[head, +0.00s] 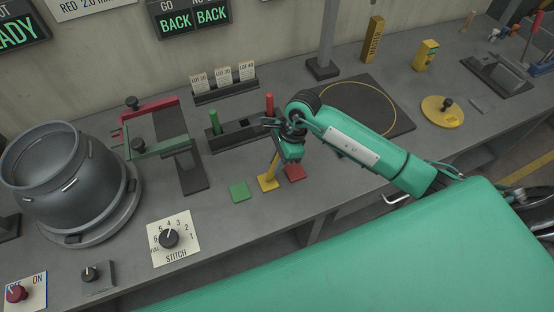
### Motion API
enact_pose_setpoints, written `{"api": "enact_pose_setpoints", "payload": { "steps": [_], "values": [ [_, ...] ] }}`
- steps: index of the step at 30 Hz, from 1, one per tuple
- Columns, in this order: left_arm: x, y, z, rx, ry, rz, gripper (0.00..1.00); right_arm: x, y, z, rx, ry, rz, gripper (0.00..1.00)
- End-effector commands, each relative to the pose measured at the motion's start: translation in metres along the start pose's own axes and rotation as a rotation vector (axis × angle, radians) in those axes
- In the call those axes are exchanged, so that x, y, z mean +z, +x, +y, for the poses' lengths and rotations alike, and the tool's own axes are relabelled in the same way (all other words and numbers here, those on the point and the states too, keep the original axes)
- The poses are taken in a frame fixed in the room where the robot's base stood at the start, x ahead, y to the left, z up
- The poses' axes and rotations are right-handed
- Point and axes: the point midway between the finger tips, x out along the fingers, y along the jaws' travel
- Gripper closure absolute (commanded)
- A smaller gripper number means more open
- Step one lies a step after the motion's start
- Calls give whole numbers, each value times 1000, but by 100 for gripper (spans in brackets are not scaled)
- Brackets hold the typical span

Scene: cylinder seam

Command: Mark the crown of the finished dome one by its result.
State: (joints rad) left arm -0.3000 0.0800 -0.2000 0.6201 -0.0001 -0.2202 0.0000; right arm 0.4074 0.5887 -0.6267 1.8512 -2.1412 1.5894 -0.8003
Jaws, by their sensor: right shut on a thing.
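My right gripper (280,154) is shut on a yellow marker (273,169). The marker tilts down to the yellow pad (267,183), and its lower end appears to touch it. A green pad (239,191) and a red pad (294,173) lie on either side. Behind, a dark rack (230,137) holds a green marker (214,121) and a red marker (269,103), with a bare slot between them. A grey domed vessel (60,185) with an open collar and light seam marks sits tilted on a round base at left. My left gripper is out of view.
A red-and-green gauge stand (158,145) stands between vessel and rack. A STITCH dial (169,238) is in front. Lot cards (222,76) stand behind. A MASTER block (374,40) and a dark mat (377,116) are at right. Wall signs (192,20) read BACK.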

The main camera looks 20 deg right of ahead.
Motion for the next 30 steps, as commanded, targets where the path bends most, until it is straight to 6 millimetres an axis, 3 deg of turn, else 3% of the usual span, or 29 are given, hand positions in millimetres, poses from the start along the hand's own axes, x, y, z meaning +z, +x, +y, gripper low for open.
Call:
{"api": "enact_pose_setpoints", "payload": {
  "steps": [21, 30],
  "values": [
    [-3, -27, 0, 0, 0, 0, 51, 21, -58, 0, -6, -2, -1, 100],
    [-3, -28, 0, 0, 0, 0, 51, 23, -63, 1, -3, -1, -2, 100]
  ]
}}
